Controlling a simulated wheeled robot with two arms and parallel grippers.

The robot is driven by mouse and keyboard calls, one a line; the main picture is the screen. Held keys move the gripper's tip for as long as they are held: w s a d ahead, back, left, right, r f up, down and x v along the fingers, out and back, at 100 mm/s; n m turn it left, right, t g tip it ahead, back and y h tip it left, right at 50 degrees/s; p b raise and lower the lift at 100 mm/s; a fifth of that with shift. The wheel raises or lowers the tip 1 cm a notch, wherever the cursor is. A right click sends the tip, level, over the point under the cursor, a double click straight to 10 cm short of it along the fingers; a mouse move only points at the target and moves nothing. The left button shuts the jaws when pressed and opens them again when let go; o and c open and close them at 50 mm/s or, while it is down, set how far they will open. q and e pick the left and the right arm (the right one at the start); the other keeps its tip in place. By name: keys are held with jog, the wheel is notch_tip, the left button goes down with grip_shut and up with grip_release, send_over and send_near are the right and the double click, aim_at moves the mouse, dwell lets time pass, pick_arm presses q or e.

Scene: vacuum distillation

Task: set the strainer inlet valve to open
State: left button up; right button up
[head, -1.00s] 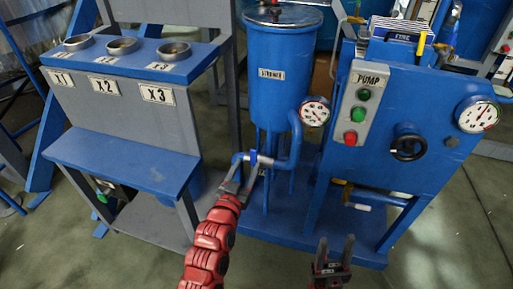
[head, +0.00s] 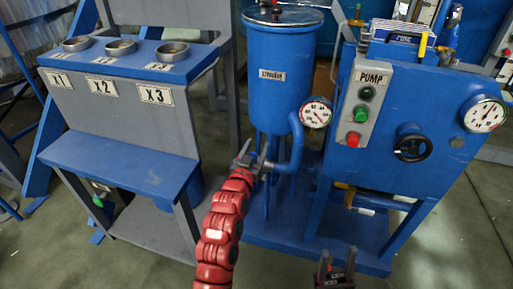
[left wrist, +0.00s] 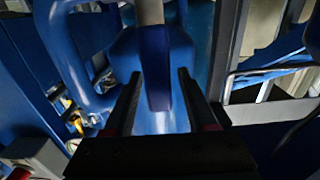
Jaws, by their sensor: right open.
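The blue strainer tank (head: 284,85) stands at the centre on legs, with a gauge (head: 316,113) at its right side. A pipe (head: 296,148) bends down below the tank to its lower left, where my left gripper (head: 253,156) is. In the left wrist view a dark blue valve handle (left wrist: 158,72) stands between the fingers of my left gripper (left wrist: 158,92). Gaps show on both sides of the handle, so the fingers are open around it. In the head view the gripper mostly hides the handle. My right gripper (head: 337,264) is open and empty at the bottom.
To the right stands a blue pump panel (head: 372,185) with buttons, a black handwheel (head: 412,145) and a gauge (head: 484,114). To the left is a stand (head: 125,110) with cups marked X1, X2 and X3. Open floor shows at the front.

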pick_arm(q)
grip_shut()
dwell(1.2)
